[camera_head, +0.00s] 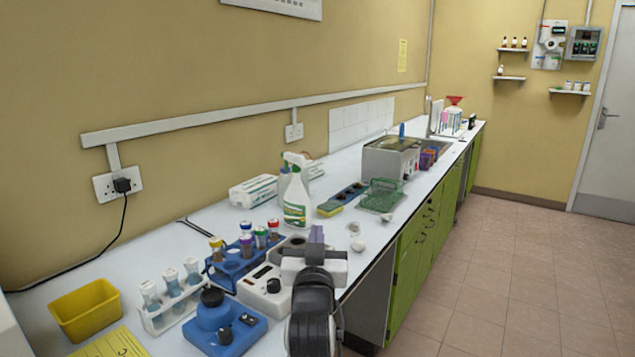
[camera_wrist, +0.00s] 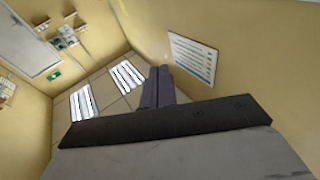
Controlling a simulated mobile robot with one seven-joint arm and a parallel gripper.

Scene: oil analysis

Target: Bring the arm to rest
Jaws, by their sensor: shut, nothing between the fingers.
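My gripper (camera_head: 316,234) is at the bottom middle of the head view, raised at the front edge of the white bench. Its two purple-grey fingers point up and are together, with nothing held. In the wrist view my gripper (camera_wrist: 160,72) also shows shut and empty, pointing at the upper part of the room, away from the bench. My dark wrist and arm stand below it and hide part of the bench edge.
Close to my arm on the bench are a white device with a black knob (camera_head: 263,292), a blue tube rack (camera_head: 232,268) and a blue device (camera_head: 225,330). A spray bottle (camera_head: 297,200) stands behind. The tiled floor (camera_head: 490,310) at right is clear.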

